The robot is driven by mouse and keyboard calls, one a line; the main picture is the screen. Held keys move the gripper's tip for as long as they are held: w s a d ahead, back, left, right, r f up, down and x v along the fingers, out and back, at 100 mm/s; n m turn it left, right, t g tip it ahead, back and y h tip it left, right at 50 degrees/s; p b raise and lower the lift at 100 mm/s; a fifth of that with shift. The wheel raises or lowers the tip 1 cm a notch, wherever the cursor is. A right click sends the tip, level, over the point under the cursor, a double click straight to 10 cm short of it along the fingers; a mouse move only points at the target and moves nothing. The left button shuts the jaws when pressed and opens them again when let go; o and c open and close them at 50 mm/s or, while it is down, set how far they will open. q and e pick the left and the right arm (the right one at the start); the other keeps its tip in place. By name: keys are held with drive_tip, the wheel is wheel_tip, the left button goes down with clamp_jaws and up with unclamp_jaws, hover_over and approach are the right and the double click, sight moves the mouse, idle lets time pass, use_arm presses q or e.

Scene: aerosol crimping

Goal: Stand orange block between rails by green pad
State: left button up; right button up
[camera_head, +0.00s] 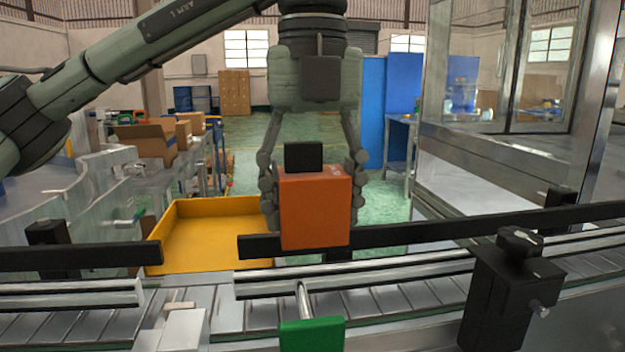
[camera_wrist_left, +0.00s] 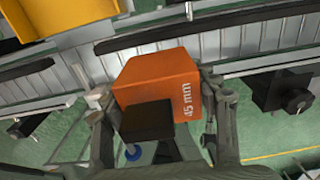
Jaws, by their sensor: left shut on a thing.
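The orange block (camera_head: 315,208) has a black knob on top and shows the print "45 mm" in the left wrist view (camera_wrist_left: 160,82). My left gripper (camera_head: 314,200) points down and is shut on the block, one finger on each side. The block is upright in front of the far black rail (camera_head: 400,236) in the head view; its exact height above the conveyor (camera_head: 390,302) is hard to tell. The green pad (camera_head: 312,336) is at the bottom middle, below and nearer than the block. My right gripper is not in view.
A yellow tray (camera_head: 212,207) stands behind the conveyor. A black clamp post (camera_head: 508,290) stands at the right, and another rail (camera_head: 80,256) at the left. A glass and metal frame (camera_head: 500,160) rises at the right. The conveyor rollers near the pad look clear.

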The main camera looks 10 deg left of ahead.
sight(312, 237)
use_arm(q)
drive_tip(key=shift+f, duration=2.9)
drive_tip(key=shift+f+b, duration=0.6)
drive_tip(key=shift+f, duration=0.4)
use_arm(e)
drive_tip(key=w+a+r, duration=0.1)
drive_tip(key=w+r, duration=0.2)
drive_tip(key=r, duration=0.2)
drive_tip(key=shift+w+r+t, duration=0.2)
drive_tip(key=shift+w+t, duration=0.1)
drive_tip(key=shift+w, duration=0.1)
use_arm(q)
drive_tip(key=o, duration=1.4)
